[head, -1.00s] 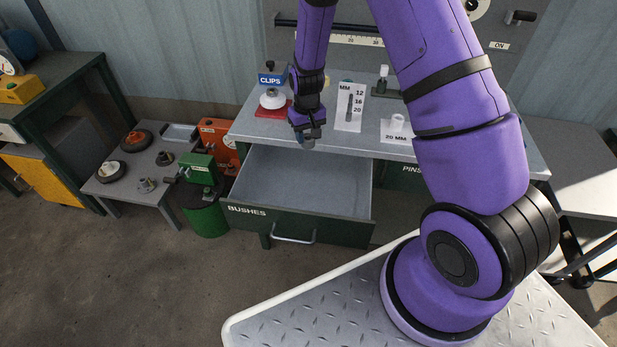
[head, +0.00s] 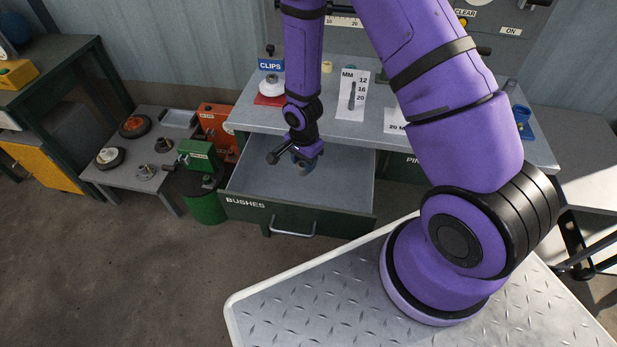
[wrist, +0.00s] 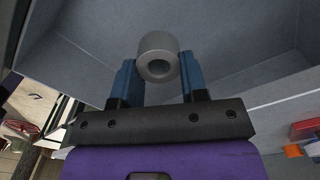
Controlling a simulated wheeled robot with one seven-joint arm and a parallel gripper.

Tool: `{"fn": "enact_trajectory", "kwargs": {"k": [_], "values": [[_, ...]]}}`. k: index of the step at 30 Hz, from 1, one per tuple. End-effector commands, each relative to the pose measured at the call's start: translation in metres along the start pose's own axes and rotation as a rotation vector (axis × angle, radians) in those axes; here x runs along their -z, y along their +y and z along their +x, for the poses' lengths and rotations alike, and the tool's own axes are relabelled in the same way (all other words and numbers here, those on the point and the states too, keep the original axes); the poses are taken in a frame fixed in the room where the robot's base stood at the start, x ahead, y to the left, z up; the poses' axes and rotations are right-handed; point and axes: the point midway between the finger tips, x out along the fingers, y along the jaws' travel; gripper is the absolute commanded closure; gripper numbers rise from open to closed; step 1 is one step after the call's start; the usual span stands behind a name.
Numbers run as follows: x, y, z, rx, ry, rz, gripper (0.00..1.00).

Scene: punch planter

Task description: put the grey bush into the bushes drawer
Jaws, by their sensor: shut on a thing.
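The grey bush (wrist: 158,58) is a short hollow cylinder. In the wrist view it sits between the two blue fingers of my gripper (wrist: 160,80), which is shut on it. In the head view my gripper (head: 304,168) points down over the open bushes drawer (head: 345,192), and the bush is too small and covered to make out there. The drawer is pulled out, its grey inside looks empty, and its green front reads BUSHES. The drawer's grey inside surfaces also fill the back of the wrist view (wrist: 235,55).
The workbench top (head: 330,125) above the drawer holds a CLIPS sign (head: 270,66), a size card (head: 354,88) and a blue holder (head: 522,122) at right. A green machine (head: 197,158) and a low table (head: 130,180) stand left of the drawer.

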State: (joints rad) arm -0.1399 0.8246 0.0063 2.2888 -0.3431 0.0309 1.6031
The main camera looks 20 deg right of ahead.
Motion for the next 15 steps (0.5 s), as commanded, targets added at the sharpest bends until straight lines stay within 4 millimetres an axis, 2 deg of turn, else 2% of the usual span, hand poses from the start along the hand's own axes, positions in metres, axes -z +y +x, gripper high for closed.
{"fn": "enact_trajectory", "kwargs": {"k": [1,3,8,15], "values": [[-0.002,0.002,0.011,-0.003,-0.002,0.010,0.88],[-0.003,0.002,0.021,0.000,-0.004,0.022,0.88],[-0.004,0.003,0.036,0.001,-0.006,0.033,0.88],[-0.004,0.003,0.071,0.000,-0.006,0.034,0.88]]}}
